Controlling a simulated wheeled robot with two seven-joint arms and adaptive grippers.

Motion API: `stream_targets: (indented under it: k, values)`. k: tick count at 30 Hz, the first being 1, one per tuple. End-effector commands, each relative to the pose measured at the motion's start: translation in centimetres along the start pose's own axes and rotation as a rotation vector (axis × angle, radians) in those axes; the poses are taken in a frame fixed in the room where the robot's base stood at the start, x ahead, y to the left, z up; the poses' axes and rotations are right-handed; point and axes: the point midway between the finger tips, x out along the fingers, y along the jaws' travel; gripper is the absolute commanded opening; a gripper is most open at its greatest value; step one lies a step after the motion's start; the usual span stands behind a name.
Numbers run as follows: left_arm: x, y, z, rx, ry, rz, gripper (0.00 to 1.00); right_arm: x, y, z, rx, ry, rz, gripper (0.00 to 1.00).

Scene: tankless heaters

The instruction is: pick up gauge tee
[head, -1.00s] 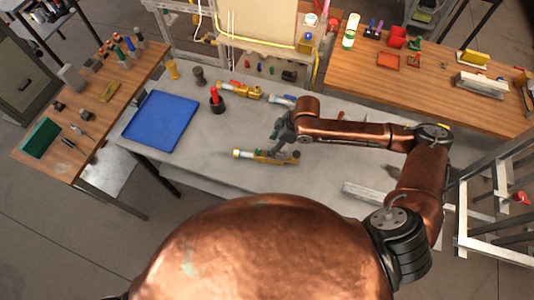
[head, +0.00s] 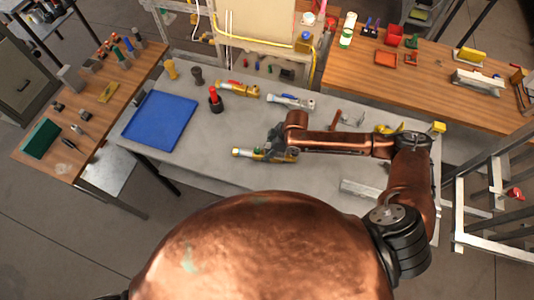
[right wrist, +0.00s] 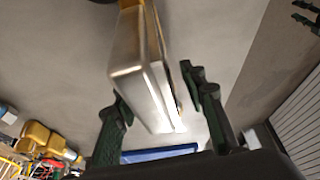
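A brass fitting with a pale left end (head: 243,153) lies on the grey workbench (head: 225,130); it looks like the gauge tee, though no gauge face can be made out. My right gripper (head: 274,152) is low over its right part and hides some of it. In the right wrist view a shiny metal block with a brass-yellow end (right wrist: 143,70) reaches between the two dark fingers of my right gripper (right wrist: 160,118). The fingers stand apart, with a gap visible on the right side. My left gripper is not in view.
A blue tray (head: 160,121) is on the bench's left. A brass valve with a red handle (head: 238,89), a silver fitting with a blue handle (head: 291,101) and a red-and-black item (head: 215,99) stand behind. Wooden tables (head: 420,85) flank the bench.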

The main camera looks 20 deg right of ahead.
Motion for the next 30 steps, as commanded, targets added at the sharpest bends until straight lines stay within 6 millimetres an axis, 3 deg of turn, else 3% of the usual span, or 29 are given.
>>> stream_targets:
  k: [16,30]
  values:
    - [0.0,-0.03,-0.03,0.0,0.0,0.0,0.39,-0.01,0.0,-0.07,-0.001,0.0,0.0,0.0]
    - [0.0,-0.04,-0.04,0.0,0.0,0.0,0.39,-0.15,0.12,-0.25,-0.002,0.004,0.003,0.0]
